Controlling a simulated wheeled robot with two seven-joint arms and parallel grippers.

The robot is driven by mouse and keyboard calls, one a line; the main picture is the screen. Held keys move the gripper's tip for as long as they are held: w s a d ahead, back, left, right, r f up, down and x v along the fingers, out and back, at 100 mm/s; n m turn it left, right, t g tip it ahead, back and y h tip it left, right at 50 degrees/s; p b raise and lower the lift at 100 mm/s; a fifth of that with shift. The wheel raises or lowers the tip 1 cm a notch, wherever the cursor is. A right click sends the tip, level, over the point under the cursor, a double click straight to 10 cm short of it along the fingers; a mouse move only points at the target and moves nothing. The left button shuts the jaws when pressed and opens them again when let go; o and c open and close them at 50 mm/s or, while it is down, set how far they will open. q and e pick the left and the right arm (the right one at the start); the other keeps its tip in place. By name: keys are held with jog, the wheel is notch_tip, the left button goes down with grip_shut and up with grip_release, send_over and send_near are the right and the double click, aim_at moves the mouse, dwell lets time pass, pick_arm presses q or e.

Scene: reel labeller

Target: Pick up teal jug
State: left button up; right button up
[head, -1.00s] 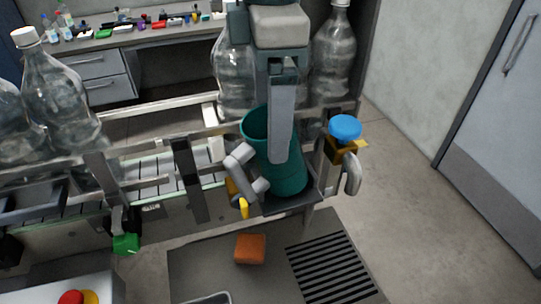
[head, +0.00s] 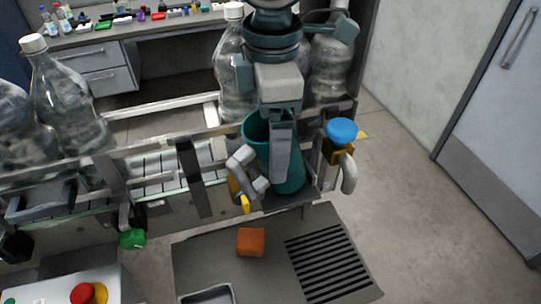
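The teal jug (head: 262,158) stands on a dark platform (head: 292,204) at the front of the bottle line, right of the middle. Its open rim faces up. My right gripper (head: 282,178) points straight down at the jug from above. One long grey finger overlaps the jug's near side. The other finger is hidden, so I cannot tell how far apart the fingers are or whether they touch the jug. My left gripper is not in view.
A grey tap with a yellow tip (head: 244,172) stands close at the jug's left. A blue-knobbed tap (head: 342,132) is at its right. Clear bottles (head: 233,75) stand behind. An orange block (head: 251,241) lies on the grey panel in front, beside a black grille (head: 327,262).

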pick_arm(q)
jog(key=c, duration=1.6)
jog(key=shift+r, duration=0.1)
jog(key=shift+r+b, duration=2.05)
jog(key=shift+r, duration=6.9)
